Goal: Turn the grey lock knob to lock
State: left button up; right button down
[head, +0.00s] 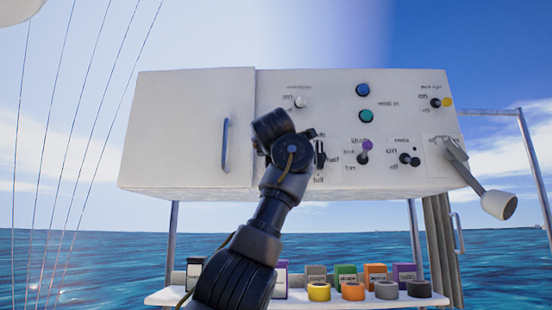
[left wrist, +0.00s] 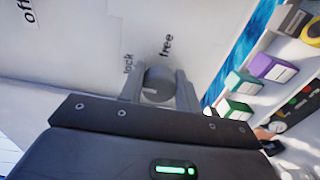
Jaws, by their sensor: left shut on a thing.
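The grey lock knob (left wrist: 158,80) shows in the left wrist view on the white panel, between the two fingers of my left gripper (left wrist: 159,92). The fingers are shut on it, one on each side. The printed word "lock" (left wrist: 128,63) is to the knob's upper left and "free" (left wrist: 166,44) is above it. A pointer mark on the knob is not clear. In the head view my left gripper (head: 288,152) is against the front of the white box (head: 190,130), and it hides the knob there. My right gripper is not in view.
Right of my left arm, the box front carries blue (head: 362,90) and green (head: 365,116) buttons, a purple-topped lever (head: 366,147) and a black knob (head: 408,159). A large grey lever (head: 468,172) sticks out at the right. A shelf (head: 330,299) below holds coloured boxes and rolls.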

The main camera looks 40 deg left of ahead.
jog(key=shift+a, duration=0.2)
pick_arm(q)
jog(key=o, duration=1)
jog(key=shift+a, duration=0.1)
jog(key=shift+s, duration=0.1)
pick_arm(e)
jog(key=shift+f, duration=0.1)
pick_arm(q)
jog(key=shift+b+v, duration=3.25)
jog(key=shift+v, duration=2.15)
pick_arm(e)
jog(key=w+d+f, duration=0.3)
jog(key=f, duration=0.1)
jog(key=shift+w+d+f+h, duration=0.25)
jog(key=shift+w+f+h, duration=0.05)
